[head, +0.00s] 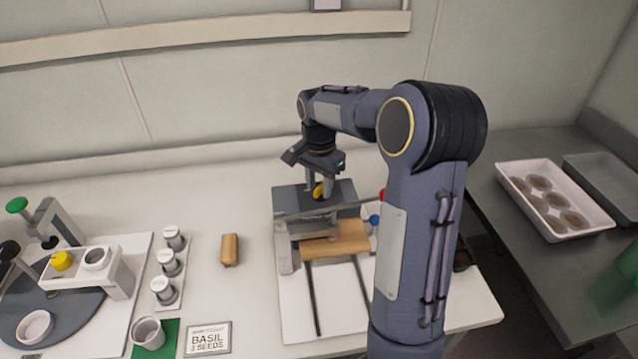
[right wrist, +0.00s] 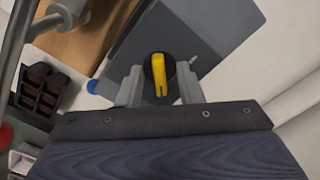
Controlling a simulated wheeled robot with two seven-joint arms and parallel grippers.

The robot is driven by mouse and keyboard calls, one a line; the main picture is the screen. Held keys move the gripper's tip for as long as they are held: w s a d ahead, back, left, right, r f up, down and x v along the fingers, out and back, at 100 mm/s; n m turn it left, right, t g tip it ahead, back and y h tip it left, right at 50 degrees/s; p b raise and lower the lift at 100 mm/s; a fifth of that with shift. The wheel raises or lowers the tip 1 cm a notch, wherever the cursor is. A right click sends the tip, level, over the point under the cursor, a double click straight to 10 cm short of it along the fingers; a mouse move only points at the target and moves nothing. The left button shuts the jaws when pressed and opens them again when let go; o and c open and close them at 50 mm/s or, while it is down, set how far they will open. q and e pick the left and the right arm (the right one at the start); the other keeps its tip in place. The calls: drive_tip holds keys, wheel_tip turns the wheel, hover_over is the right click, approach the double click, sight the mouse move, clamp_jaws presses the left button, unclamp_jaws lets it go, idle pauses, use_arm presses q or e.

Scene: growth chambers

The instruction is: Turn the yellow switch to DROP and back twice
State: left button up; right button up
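The yellow switch (right wrist: 159,76) is a yellow bar handle on a round black base, set on a dark grey box (right wrist: 215,35). In the head view the switch (head: 318,190) shows as a small yellow patch, partly hidden by my right gripper (head: 320,187). In the right wrist view my right gripper (right wrist: 160,88) has its two fingers on either side of the switch, with gaps between each finger and the yellow handle. It holds nothing. No DROP label can be read. My left gripper is not in view.
A wooden block (head: 345,238) sits on the machine below a metal bar. My right arm hides part of the table's right side. A tan block (head: 229,250), several lidded jars and a "BASIL 3 SEEDS" card (head: 208,339) lie to the left. Trays stand on the right bench.

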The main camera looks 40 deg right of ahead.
sight(319, 188)
wheel_tip(319, 188, up, 8)
drive_tip(key=shift+f, duration=0.1)
idle(0.4)
idle(0.5)
